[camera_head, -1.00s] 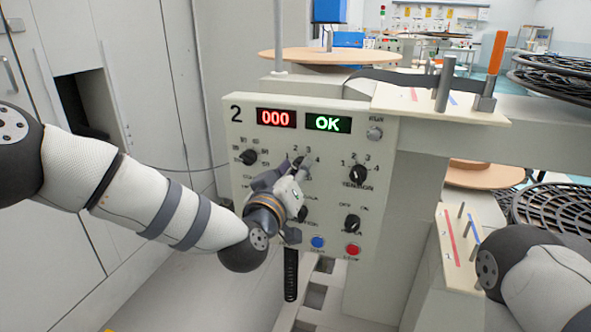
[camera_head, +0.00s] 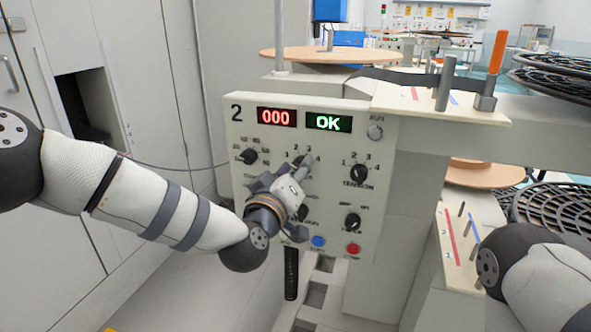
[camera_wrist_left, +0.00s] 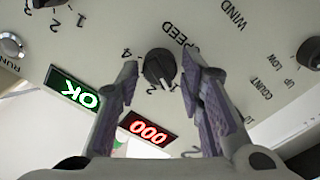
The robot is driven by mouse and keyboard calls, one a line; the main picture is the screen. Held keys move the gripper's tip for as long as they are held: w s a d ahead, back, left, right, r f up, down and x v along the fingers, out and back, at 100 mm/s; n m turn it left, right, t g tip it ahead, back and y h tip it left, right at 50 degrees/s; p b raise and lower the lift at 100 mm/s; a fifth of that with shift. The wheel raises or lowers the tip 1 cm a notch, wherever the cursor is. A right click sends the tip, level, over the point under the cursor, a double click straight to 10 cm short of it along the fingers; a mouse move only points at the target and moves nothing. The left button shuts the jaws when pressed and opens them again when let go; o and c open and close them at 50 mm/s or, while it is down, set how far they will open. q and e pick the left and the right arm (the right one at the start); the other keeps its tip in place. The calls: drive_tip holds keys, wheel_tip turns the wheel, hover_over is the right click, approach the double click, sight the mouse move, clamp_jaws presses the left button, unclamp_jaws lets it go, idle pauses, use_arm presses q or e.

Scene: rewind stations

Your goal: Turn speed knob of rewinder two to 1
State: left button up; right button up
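Rewinder two's panel (camera_head: 330,190) carries a large "2" and faces me. Its black speed knob (camera_wrist_left: 159,67) shows upside down in the left wrist view, beside the word SPEED. My right gripper is out of view; only the right arm shows.
The tension knob (camera_head: 360,173) is to the right, and another knob (camera_head: 248,157) is at the panel's left. A blue button (camera_head: 318,241) and a red button (camera_head: 353,249) sit below. The displays read 000 (camera_head: 276,118) and OK (camera_head: 328,123).

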use_arm(q)
drive_tip(key=shift+o, duration=0.3)
drive_tip(key=shift+s, duration=0.1)
drive_tip(key=v, duration=1.2)
drive_tip(key=s+a+f+m+g+y, duration=0.1)
drive_tip(key=s+a+f+g, duration=0.1)
drive_tip(key=s+f+g, duration=0.5)
drive_tip(key=s+a+f+m, duration=0.1)
drive_tip(key=s+a+f, duration=0.1)
drive_tip(key=s+f, duration=0.65)
drive_tip(key=s+a+f+m+g+y, duration=0.1)
drive_tip(key=s+a+f+g, duration=0.2)
drive_tip(key=f, duration=0.9)
drive_tip(key=s+a+f+g+y, duration=0.1)
drive_tip(key=s+a+g, duration=0.4)
drive_tip(key=s, duration=0.7)
drive_tip(key=s+a+f+g+y, duration=0.2)
drive_tip(key=s+a+f+g, duration=0.2)
drive_tip(key=s, duration=0.8)
drive_tip(key=shift+s+a+f+m+g+y+p, duration=0.15)
drive_tip(key=shift+s+a+m+g+y+p, duration=0.25)
drive_tip(key=shift+a, duration=0.8)
drive_tip(key=shift+w, duration=0.15)
drive_tip(key=shift+c, duration=0.4)
